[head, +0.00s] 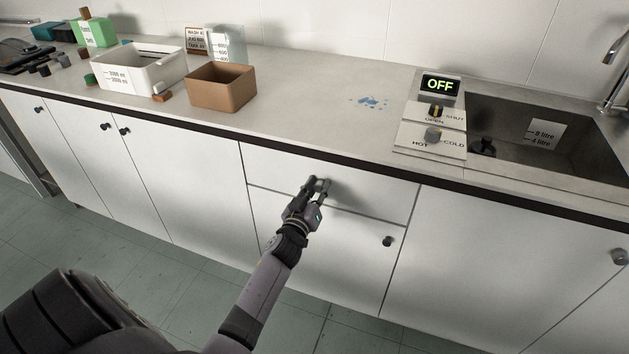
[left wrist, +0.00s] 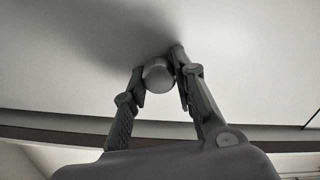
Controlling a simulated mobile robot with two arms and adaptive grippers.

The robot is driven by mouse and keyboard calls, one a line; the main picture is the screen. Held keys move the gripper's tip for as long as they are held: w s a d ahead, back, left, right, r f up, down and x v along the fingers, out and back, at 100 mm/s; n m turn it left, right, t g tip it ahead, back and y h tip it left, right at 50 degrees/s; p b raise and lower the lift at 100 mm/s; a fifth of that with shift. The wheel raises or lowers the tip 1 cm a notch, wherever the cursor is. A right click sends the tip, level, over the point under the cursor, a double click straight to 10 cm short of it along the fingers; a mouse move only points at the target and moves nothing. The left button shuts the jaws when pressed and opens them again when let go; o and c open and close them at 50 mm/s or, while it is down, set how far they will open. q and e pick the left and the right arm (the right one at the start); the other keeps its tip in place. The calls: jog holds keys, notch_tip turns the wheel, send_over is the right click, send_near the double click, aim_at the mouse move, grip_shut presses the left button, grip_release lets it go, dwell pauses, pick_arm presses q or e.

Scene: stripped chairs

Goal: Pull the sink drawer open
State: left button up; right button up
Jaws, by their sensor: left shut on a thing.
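The sink drawer (head: 370,192) is a wide white front below the counter, left of the sink. Its front looks flush with the doors around it. My left gripper (head: 318,185) is at the drawer front, with its fingers around the knob. In the left wrist view, the round grey knob (left wrist: 158,75) sits between the two fingertips of the left gripper (left wrist: 161,72), and the fingers are shut on it. The drawer front (left wrist: 85,50) fills the upper part of that view. In the head view the gripper mostly hides the knob. My right gripper is not in view.
The sink (head: 555,125) is at the right, beside a panel (head: 432,140) with dials and an OFF display (head: 440,85). A brown box (head: 221,87) and a white bin (head: 140,68) stand on the counter. A lower door knob (head: 387,241) sticks out below the drawer. The floor in front is clear.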

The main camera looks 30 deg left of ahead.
pick_arm(q)
grip_shut()
